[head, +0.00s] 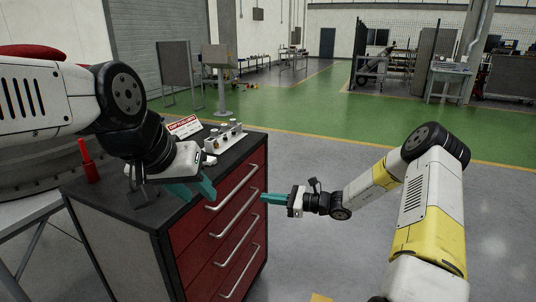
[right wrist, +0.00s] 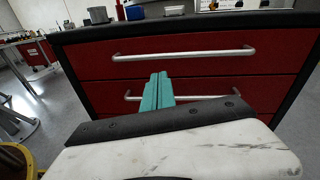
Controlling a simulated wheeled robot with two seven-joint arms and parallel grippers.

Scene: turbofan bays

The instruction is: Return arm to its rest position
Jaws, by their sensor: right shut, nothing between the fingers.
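My right gripper (head: 276,198) is at the centre of the head view, held out level in front of the red drawers. Its teal fingers are together with nothing between them; they also show shut in the right wrist view (right wrist: 157,92), against the drawer fronts behind. I cannot tell how far the tips are from the drawers. My left gripper (head: 197,190) is over the near right part of the cabinet top, its teal fingers spread apart and pointing down to the right. I see nothing between them.
The red drawer cabinet (head: 223,205) has several silver handles and a dark top. On it are a grey block with knobs (head: 224,138), a red-and-white sign (head: 184,127) and a red bottle-like item (head: 88,168). Grey floor (head: 320,155) is clear right of the cabinet.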

